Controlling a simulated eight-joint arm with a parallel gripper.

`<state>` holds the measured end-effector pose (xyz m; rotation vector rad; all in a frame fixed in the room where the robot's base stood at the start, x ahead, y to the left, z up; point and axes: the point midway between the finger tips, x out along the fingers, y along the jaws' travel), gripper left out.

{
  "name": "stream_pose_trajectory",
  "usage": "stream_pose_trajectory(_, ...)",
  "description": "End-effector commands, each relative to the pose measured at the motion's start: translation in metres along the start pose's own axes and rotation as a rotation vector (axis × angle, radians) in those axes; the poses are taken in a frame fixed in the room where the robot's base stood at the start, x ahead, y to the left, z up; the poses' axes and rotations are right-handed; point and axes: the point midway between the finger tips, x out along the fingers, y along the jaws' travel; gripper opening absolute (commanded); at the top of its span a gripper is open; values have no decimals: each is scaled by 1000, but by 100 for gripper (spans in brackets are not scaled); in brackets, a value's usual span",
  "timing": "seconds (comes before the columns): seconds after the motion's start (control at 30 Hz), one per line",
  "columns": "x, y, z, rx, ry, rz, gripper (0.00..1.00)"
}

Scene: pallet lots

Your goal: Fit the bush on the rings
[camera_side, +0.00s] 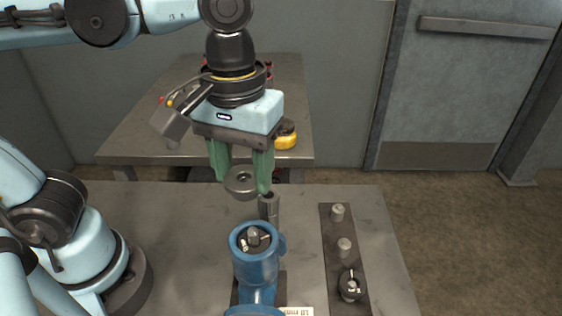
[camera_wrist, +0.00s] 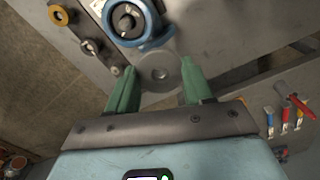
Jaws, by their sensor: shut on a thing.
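My gripper (camera_side: 241,186) has its green fingers shut on a grey round bush (camera_side: 240,180) with a hole in its middle. The bush is held roughly level, in the air above and behind the blue housing (camera_side: 268,271). In the wrist view the bush (camera_wrist: 161,75) sits between the fingertips, and the blue housing (camera_wrist: 154,43) is just beyond it. The housing's open top holds dark rings (camera_side: 263,243) around a central metal shaft (camera_side: 252,236); their exact seating is too small to tell. The bush is apart from the housing.
A dark strip (camera_side: 329,230) with upright pegs stands right of the housing; a dark round part (camera_side: 350,288) is at its near end. A dark upright cylinder (camera_side: 268,207) stands behind the housing. A rear table (camera_side: 130,140) carries a yellow item (camera_side: 286,140). The bench's left middle is clear.

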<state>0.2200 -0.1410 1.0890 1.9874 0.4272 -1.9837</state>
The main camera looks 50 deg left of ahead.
Motion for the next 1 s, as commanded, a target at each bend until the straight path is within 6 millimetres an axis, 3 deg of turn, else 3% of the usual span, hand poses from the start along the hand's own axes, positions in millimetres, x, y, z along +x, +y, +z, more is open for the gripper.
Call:
stream_pose_trajectory(0.1, -22, 18, 22, 83, 0, 1, 16)
stream_pose_trajectory(0.33, -43, 32, 45, 156, 0, 1, 16)
stream_pose_trajectory(0.77, -45, 33, 48, 164, 0, 1, 16)
stream_pose_trajectory(1.0, -33, 33, 48, 164, 0, 1, 16)
